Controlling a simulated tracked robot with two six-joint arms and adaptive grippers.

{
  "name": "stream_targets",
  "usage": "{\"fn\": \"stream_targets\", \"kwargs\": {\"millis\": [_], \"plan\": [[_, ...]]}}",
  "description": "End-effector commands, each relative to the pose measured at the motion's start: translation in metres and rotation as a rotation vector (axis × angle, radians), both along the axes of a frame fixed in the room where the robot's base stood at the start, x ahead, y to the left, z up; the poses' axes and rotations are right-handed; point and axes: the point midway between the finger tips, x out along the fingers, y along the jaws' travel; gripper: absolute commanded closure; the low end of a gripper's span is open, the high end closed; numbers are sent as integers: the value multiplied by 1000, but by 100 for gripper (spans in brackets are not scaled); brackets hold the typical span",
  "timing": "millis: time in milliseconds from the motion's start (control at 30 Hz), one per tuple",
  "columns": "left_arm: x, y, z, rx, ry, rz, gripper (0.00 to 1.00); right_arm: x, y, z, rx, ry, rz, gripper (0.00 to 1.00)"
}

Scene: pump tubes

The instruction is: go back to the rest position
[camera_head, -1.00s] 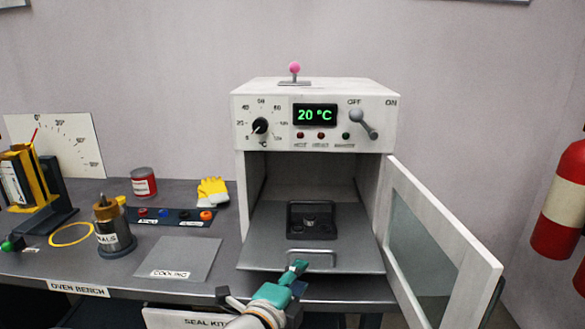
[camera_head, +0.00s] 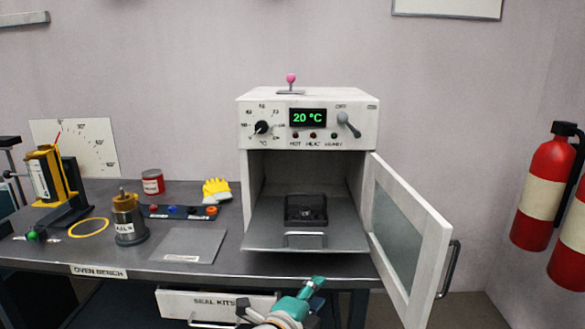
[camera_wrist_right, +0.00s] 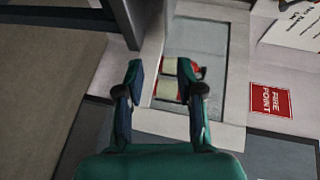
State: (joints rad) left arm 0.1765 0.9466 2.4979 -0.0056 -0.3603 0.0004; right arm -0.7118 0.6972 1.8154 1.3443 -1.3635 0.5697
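My right gripper (camera_head: 312,286) is low in front of the bench in the head view, below and apart from the oven tray (camera_head: 262,238). In the right wrist view my right gripper (camera_wrist_right: 160,76) is open, with its two fingers apart and nothing between them. The white oven (camera_head: 308,117) stands on the bench with its door (camera_head: 408,240) swung open to the right. A dark square fixture (camera_head: 306,211) sits on the tray, behind the tray handle (camera_head: 305,240). My left gripper is not in view.
The oven bench (camera_head: 150,270) carries a yellow glove, a red can, a brass-topped pot and a yellow ring. The seal kits drawer (camera_head: 180,303) is near my right gripper. Fire extinguishers (camera_head: 545,190) hang at the right.

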Motion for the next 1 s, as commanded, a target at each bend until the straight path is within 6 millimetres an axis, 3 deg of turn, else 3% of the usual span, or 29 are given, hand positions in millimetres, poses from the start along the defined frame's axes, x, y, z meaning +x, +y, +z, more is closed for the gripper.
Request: {"fn": "stream_targets", "kwargs": {"millis": [167,367,467,633,700,800,900,1000], "plan": [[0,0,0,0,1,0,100,12,-42,-28,-17,51,-78,63],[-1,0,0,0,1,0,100,19,-102,-75,-76,138,-153,63],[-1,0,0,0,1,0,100,20,-140,-115,-125,215,-155,63],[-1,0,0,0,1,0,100,1,-201,-225,-234,478,14,63],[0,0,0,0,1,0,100,-20,-210,-274,-260,611,150,63],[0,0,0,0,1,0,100,-64,-204,-337,-276,792,394,63],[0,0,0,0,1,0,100,-115,-180,-379,-278,932,667,63],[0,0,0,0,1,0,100,-161,-150,-400,-282,1015,924,63]]}}
